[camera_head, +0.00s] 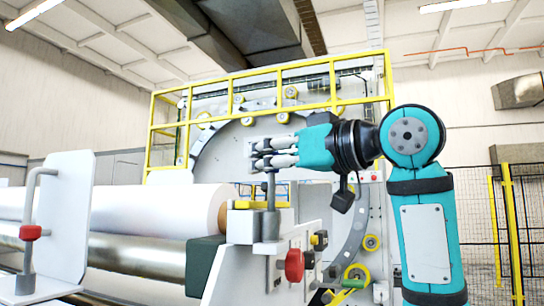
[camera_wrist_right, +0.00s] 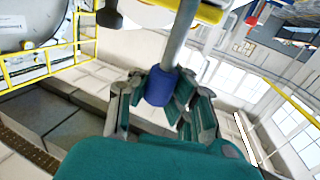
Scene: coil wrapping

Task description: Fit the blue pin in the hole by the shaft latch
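The blue pin shows in the right wrist view as a blue collar (camera_wrist_right: 159,87) on a straight grey rod. My right gripper (camera_wrist_right: 160,92) has its fingers on both sides of the blue collar and appears shut on it. In the head view my right gripper (camera_head: 262,154) reaches in from the right. Below its fingers a grey rod (camera_head: 270,188) stands upright over a grey latch block (camera_head: 268,228). The blue collar is hidden there. The hole is not visible, and I cannot tell whether the rod is in it. My left gripper is not in view.
A white roll (camera_head: 150,208) lies to the left, ending near the latch block. A white plate (camera_head: 65,215) with a grey handle and red knob (camera_head: 30,232) stands at the far left. A red button (camera_head: 294,264) sticks out below the latch. A yellow railing (camera_head: 270,75) is behind.

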